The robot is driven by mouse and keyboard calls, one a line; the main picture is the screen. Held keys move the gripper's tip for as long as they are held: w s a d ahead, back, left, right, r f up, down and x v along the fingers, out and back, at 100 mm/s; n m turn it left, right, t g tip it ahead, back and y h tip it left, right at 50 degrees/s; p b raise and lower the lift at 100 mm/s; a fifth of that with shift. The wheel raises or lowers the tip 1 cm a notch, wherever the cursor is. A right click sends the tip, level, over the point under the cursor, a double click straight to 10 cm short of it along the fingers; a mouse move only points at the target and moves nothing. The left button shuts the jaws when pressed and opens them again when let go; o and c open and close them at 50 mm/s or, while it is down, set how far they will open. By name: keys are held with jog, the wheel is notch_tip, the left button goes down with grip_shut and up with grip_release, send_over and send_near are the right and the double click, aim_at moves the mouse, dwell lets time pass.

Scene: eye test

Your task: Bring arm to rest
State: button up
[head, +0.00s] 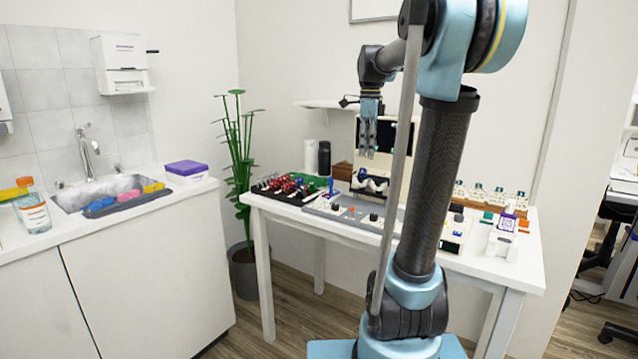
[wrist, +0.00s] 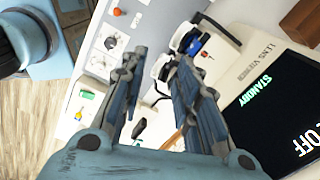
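My arm rises from the lower centre of the head view and bends over at the top. My gripper (head: 367,153) hangs pointing down above the white table (head: 533,262), in front of a device with a dark screen. In the wrist view the two fingers of my gripper (wrist: 156,62) stand apart with a gap between them. I see nothing held in the gap. Beyond the fingertips lie a grey panel with knobs (wrist: 112,40) and a pale device with blue and black parts. Part of the table is hidden behind my arm in the head view.
The dark screen (wrist: 275,105) reads "STANDBY" in the wrist view. The table holds red-and-metal items (head: 287,184), a black cylinder (head: 324,158) and a white bottle (head: 505,222). A potted plant (head: 240,150) stands left of it, near a sink counter (head: 130,225). Air above the table's left is clear.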

jog(key=s+f+n+t, duration=0.1)
jog(key=s+f+n, duration=2)
jog(key=s+f, duration=0.6)
jog(key=shift+s+f+n+t, duration=0.3)
jog(key=shift+s+t, duration=0.1)
jog(key=shift+s, duration=0.6)
jog(key=shift+a, duration=0.1)
